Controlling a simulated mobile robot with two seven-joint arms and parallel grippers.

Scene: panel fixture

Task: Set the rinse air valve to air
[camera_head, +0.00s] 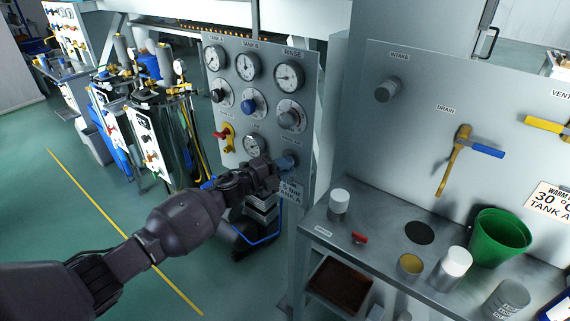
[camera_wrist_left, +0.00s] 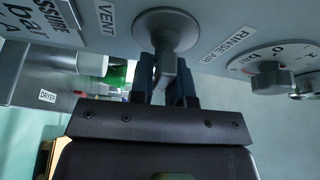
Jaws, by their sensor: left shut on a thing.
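The rinse air valve sits low on the right side of the gauge panel (camera_head: 268,135), largely hidden behind my left gripper (camera_head: 277,167) in the head view. In the left wrist view, the valve (camera_wrist_left: 165,30) has a round grey base and a grey handle. A "RINSE AIR" label (camera_wrist_left: 229,41) is on one side and a "VENT" label (camera_wrist_left: 106,17) on the other. My left gripper (camera_wrist_left: 163,85) is shut on the handle, a finger on either side. I cannot tell which mark the handle points to. My right gripper is not in view.
A grey dial knob (camera_head: 291,119) is just above the valve, and a "5 bar TANK A" plate (camera_head: 291,190) just below. A red-and-yellow valve (camera_head: 227,136) is at the panel's lower left. A bench (camera_head: 385,235) to the right carries a green bucket (camera_head: 499,238) and cans.

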